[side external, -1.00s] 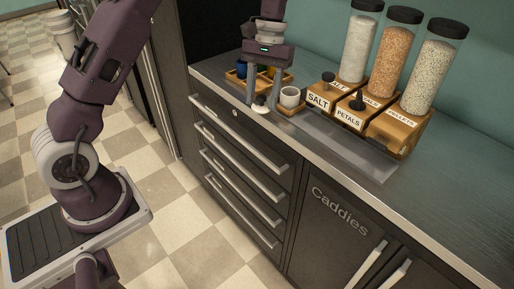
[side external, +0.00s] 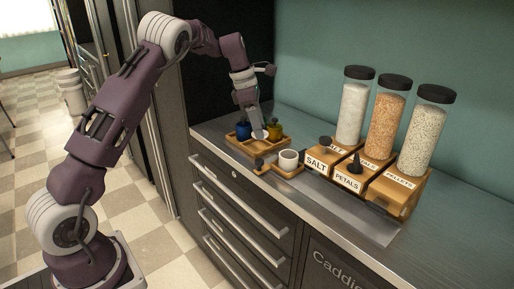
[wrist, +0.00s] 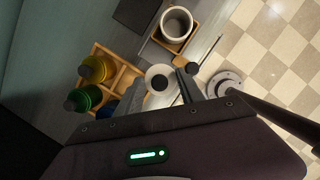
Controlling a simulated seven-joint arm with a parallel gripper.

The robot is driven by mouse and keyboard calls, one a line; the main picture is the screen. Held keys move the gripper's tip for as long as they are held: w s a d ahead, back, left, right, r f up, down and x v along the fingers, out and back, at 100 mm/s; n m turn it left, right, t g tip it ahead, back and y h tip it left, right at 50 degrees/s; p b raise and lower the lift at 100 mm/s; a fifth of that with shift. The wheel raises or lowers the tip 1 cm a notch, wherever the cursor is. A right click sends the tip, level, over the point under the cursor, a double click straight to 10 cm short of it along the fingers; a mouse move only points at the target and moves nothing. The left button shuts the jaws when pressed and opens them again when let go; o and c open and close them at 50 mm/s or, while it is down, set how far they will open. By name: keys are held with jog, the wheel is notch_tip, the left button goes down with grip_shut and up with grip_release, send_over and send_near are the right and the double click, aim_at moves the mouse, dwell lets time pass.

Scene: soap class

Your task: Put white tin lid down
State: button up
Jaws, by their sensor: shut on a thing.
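The white tin lid (wrist: 158,77) is a round white disc with a dark knob at its centre. It sits at the tips of my gripper (wrist: 172,80), which is shut on it. In the side view my gripper (side external: 259,133) is low over the wooden tray (side external: 239,143), with the white lid (side external: 262,135) partly hidden at its fingertips. I cannot tell whether the lid touches the tray. The open white tin (side external: 288,159) stands upright on a small wooden stand (side external: 290,172), to the right of the tray; it also shows in the wrist view (wrist: 176,24).
A blue jar (side external: 243,130) and a yellow jar (side external: 274,129) stand in the tray beside my gripper. A wooden rack (side external: 365,185) with tall jars labelled salt, petals and pellets stands to the right. The counter's front edge is close.

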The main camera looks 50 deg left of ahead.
jog(key=w+a+r+n+y, duration=0.35)
jog(key=a+n, duration=0.25)
jog(key=n, duration=0.5)
jog(key=shift+t+h, duration=0.35)
jog(key=shift+t, duration=0.05)
jog(key=x, duration=0.3)
jog(key=s+x, duration=0.1)
jog(key=x, duration=0.3)
jog(key=s+x, duration=0.1)
jog(key=x, duration=0.2)
jog(key=shift+d+f, duration=0.2)
jog(key=shift+f, duration=0.4)
jog(key=shift+f, duration=0.3)
